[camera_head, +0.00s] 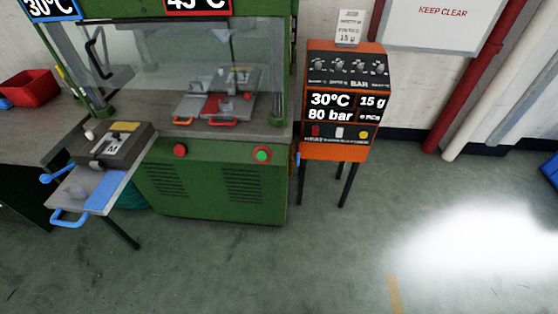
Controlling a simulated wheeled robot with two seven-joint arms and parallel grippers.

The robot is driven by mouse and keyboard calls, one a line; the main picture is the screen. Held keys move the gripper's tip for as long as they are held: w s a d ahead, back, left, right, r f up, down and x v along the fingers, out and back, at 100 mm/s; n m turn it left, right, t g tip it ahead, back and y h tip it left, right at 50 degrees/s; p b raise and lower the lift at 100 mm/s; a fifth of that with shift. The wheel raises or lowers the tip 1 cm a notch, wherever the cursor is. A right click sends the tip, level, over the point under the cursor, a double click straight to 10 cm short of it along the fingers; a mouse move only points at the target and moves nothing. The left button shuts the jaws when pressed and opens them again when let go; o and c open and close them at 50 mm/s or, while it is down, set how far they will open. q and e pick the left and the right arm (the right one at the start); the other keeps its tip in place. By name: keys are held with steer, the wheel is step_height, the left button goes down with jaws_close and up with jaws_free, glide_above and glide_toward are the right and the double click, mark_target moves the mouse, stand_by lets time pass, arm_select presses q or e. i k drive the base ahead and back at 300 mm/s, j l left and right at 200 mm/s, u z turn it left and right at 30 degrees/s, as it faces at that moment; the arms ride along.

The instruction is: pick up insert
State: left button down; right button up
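I cannot clearly make out a piece that is the insert. A dark mould block (116,147) marked "M" sits on a grey tray with blue handles at the left, with small metal pieces and a yellow patch on top. Inside the green machine, behind the clear guard, a second fixture (216,104) with red parts and orange handles rests on the grey bed; small pieces on it are too small to tell. Neither of my grippers is in view.
The green machine (222,185) has red and green buttons. An orange control cabinet (340,100) on thin dark legs stands to its right. A red bin (29,88) sits on the left bench.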

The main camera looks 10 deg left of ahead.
mark_target(110, 143)
steer(key=i+j+u, duration=0.1)
steer(key=u, duration=1.45)
steer(key=i+j+z, duration=0.15)
steer(key=z, duration=0.25)
steer(key=i+j+z, duration=0.15)
steer(key=z, duration=0.25)
steer(key=i+j+z, duration=0.1)
steer(key=j+z, duration=0.15)
steer(key=z, duration=0.5)
